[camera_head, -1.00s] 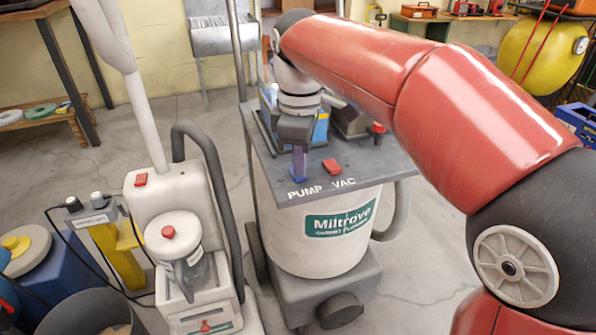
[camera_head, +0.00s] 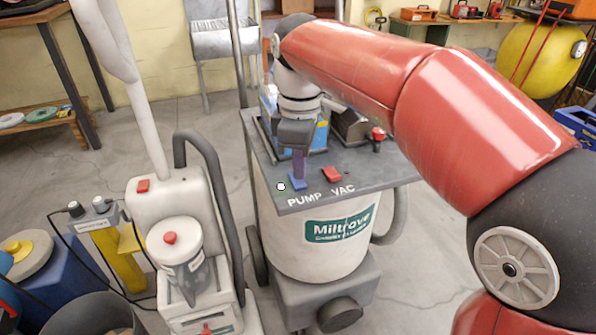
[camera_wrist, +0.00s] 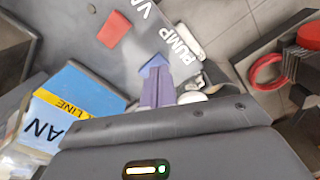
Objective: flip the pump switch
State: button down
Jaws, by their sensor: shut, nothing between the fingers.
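The pump switch (camera_head: 297,184) is a small blue rocker above the word PUMP on the grey top of the Miltrove machine (camera_head: 338,226). It also shows in the wrist view (camera_wrist: 154,62). My gripper (camera_head: 299,172) is shut and empty, pointing down with its purple fingers right at the blue switch. In the wrist view the fingertips (camera_wrist: 155,78) meet or overlap the switch's near edge; whether they press on it I cannot tell. A small bright dot (camera_head: 281,187) shows left of the switch in the head view.
The red VAC switch (camera_head: 332,174) is close on the right of the pump switch. A blue and yellow box (camera_head: 268,112) stands behind my gripper. A red-topped knob (camera_head: 378,134) is at the back right. A white upright machine (camera_head: 178,205) stands to the left.

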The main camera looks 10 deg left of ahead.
aim_at(300, 184)
notch_tip(300, 184, up, 3)
jog(key=p, duration=0.2)
jog(key=shift+r+p, duration=0.15)
jog(key=shift+p, duration=0.15)
jog(key=shift+r, duration=0.95)
jog(key=s+d+m+t, duration=0.1)
jog(key=s+d+m, duration=0.15)
jog(key=d, duration=0.25)
jog(key=s+d+f+m+t, duration=0.1)
jog(key=d+m, duration=0.2)
jog(key=d, duration=0.1)
jog(key=s+d+m+t, duration=0.1)
jog(key=d+m, duration=0.2)
jog(key=d, duration=0.2)
jog(key=s+d+f+m+t, duration=0.2)
jog(key=s+d+f+m, duration=0.6)
jog(key=d, duration=0.4)
jog(key=shift+s+f+m+t, duration=0.35)
jog(key=shift+s+m, duration=0.5)
jog(key=shift+s, duration=0.3)
